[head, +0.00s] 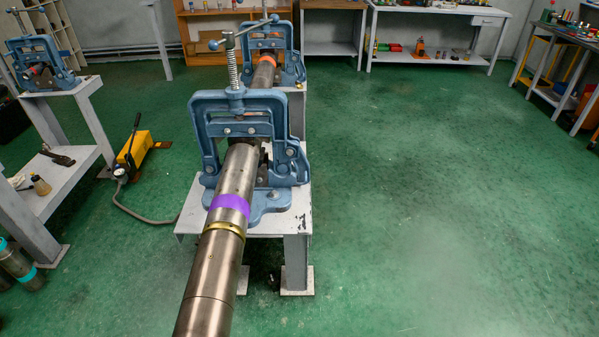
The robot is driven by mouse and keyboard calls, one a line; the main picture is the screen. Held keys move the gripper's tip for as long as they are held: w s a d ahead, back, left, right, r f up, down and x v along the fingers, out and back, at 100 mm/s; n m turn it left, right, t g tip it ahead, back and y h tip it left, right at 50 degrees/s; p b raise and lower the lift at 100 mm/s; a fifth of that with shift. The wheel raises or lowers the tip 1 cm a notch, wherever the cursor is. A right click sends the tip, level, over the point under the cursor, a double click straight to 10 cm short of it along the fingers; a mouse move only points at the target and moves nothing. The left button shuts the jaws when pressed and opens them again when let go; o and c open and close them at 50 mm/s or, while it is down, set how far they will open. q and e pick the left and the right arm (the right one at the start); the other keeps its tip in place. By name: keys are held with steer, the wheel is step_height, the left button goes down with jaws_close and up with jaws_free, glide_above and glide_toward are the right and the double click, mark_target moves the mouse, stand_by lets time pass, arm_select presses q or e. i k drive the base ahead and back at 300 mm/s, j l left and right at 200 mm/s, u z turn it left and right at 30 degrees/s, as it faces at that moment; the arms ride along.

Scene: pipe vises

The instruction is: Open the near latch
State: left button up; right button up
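The near blue pipe vise (203,120) stands on a grey metal stand, its frame upright over a long steel pipe (212,277). The near latch (291,158) appears to be the blue hooked piece at the right side of this vise's frame. It looks closed against the frame, but its exact engagement is too small to tell. A screw with a spring (232,70) and a T-handle (245,33) rises from the top of the frame. The pipe has a purple band (229,203) and a brass-coloured ring (224,228). Neither of my grippers is in view.
A second blue vise (289,62) holds the pipe farther back. Another vise (40,62) stands on a grey stand at left. A yellow hydraulic pump (140,147) with a hose lies on the floor. The green floor (430,200) at right is clear.

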mark_target(302, 166)
steer(key=i+l+u, duration=0.2)
steer(key=u, duration=0.2)
steer(key=i+l+u, duration=0.35)
steer(key=l+u, duration=0.2)
steer(key=u, duration=0.2)
steer(key=i+l+u, duration=0.15)
steer(key=l+u, duration=0.2)
